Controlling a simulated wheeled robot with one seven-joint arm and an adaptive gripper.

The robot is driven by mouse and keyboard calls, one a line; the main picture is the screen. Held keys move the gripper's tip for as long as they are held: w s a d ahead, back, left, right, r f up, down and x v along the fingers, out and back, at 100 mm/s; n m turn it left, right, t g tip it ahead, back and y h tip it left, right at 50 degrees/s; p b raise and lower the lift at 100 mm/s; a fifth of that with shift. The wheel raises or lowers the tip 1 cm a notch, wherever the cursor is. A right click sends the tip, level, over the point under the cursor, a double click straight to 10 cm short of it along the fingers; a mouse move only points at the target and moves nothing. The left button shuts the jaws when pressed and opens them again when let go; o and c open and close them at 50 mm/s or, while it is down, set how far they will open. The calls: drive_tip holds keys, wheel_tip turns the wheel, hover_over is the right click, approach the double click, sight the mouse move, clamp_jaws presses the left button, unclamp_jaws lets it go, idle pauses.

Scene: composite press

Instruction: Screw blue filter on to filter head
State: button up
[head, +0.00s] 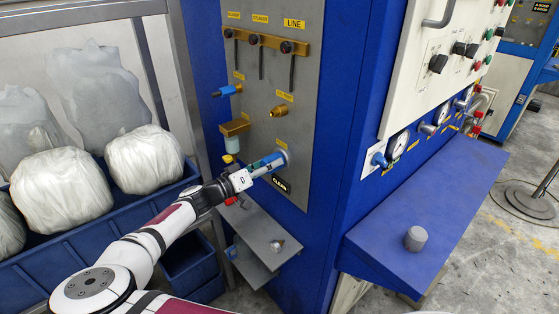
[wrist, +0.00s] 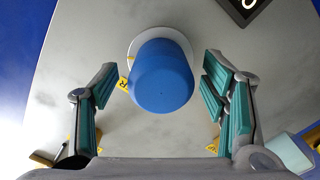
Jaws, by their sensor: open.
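The blue filter (wrist: 161,78) is in the middle of the wrist view, its rounded end facing me. It sits against a pale round filter head (wrist: 150,37) on the grey panel, of which only the rim shows behind it. In the head view the blue filter (head: 265,164) sticks out from the panel at the tip of my gripper (head: 250,172). In the wrist view my gripper (wrist: 161,105) is open. Its teal-padded fingers stand on both sides of the filter, with gaps between them and it. How far the filter is screwed on cannot be seen.
Brass fittings and valve levers (head: 265,43) are above on the panel. A small grey shelf (head: 258,232) lies below my gripper. A blue bin (head: 85,230) with white bundles stands at the left. A blue ledge (head: 430,215) holding a grey cylinder (head: 415,239) juts out at the right.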

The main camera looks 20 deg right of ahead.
drive_tip(key=v, duration=1.2)
drive_tip(key=s+d+g+y+b, duration=0.3)
drive_tip(key=s+d+g+y, duration=0.45)
drive_tip(key=d+y, duration=0.2)
drive_tip(key=s+a+r+n+t+y+b, duration=0.2)
drive_tip(key=s+r+n+t+y+b, duration=0.2)
drive_tip(key=s+r, duration=1.2)
drive_tip(key=r+n+t+y, duration=0.1)
drive_tip(key=n+t+y, duration=0.1)
drive_tip(key=t+y, duration=0.1)
drive_tip(key=shift+s+a+n+y, duration=0.2)
drive_tip(key=shift+s+n+y, duration=0.1)
drive_tip(key=shift+n+y, duration=0.1)
